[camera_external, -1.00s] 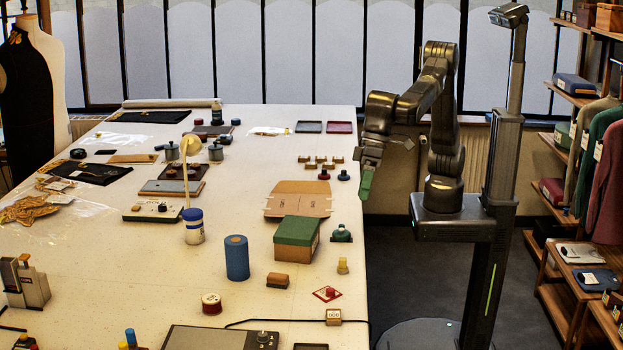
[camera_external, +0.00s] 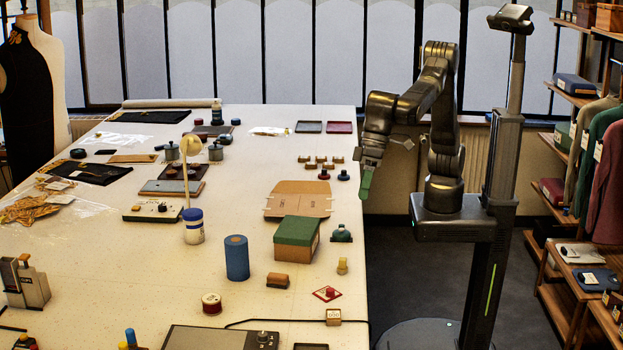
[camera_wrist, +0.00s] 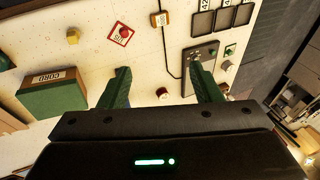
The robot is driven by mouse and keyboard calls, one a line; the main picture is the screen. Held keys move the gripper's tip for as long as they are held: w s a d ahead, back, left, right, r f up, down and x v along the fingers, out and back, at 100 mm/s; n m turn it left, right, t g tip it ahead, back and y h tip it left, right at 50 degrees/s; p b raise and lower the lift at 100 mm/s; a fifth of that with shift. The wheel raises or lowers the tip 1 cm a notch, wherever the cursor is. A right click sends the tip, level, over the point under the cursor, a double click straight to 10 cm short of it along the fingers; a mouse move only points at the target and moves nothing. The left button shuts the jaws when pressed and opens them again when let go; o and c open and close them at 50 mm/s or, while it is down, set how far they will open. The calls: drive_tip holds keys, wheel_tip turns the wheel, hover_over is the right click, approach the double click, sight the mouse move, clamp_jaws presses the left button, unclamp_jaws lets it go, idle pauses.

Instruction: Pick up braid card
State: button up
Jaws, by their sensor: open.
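My gripper (camera_external: 365,183) has green fingers and hangs beside the table's right edge, pointing down. I cannot tell for certain which thing is the braid card. A white card with a red diamond border and a red knob (camera_external: 327,293) lies flat near the table's right edge; it also shows in the wrist view (camera_wrist: 120,36). A flat brown cardboard piece (camera_external: 298,187) lies farther back. Gold braid (camera_external: 37,208) lies at the far left.
A green-lidded box (camera_external: 296,231) stands near the right edge, with a blue cylinder (camera_external: 237,257) left of it. A small yellow piece (camera_external: 342,266) and a tagged block (camera_external: 333,317) are near the edge. A shelf rack (camera_external: 565,235) stands at the right.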

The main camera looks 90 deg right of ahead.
drive_tip(key=n+g+b, duration=0.3)
drive_tip(key=n+b, duration=1.1)
drive_tip(key=n, duration=0.5)
approach(333, 315)
drive_tip(key=x, duration=0.3)
drive_tip(key=shift+s+d+f+p, duration=0.1)
drive_tip(key=shift+s+f+p, duration=0.1)
drive_tip(key=shift+s+p, duration=0.15)
drive_tip(key=shift+y, duration=0.3)
drive_tip(key=p+x, duration=0.1)
drive_tip(key=x, duration=0.4)
drive_tip(key=shift+w+f, duration=0.15)
drive_tip(key=shift+w, duration=0.05)
drive_tip(key=shift+d, duration=0.1)
drive_tip(key=c, duration=1.1)
